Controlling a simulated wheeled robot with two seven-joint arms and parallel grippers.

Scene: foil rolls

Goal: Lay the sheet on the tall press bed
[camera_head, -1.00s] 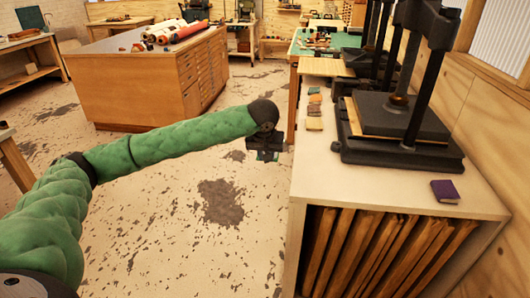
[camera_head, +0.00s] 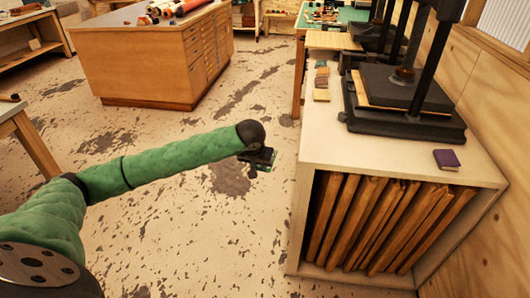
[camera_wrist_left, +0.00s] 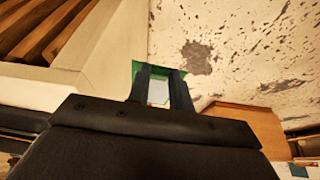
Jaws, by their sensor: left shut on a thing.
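My left gripper (camera_head: 262,160) is over the open floor, left of the bench with the presses. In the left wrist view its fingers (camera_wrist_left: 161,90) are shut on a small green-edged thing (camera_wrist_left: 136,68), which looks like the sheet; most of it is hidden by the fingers. The nearest press has a dark base (camera_head: 405,122), a light board (camera_head: 361,92) and a dark plate (camera_head: 395,90) between upright columns. A second dark press (camera_head: 378,40) stands behind it. I cannot tell which bed is the tall one. My right gripper is not in view.
The bench top (camera_head: 330,140) has free room left of the near press. Brown boards (camera_head: 380,220) stand upright underneath. A wooden drawer cabinet (camera_head: 150,65) stands across the floor.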

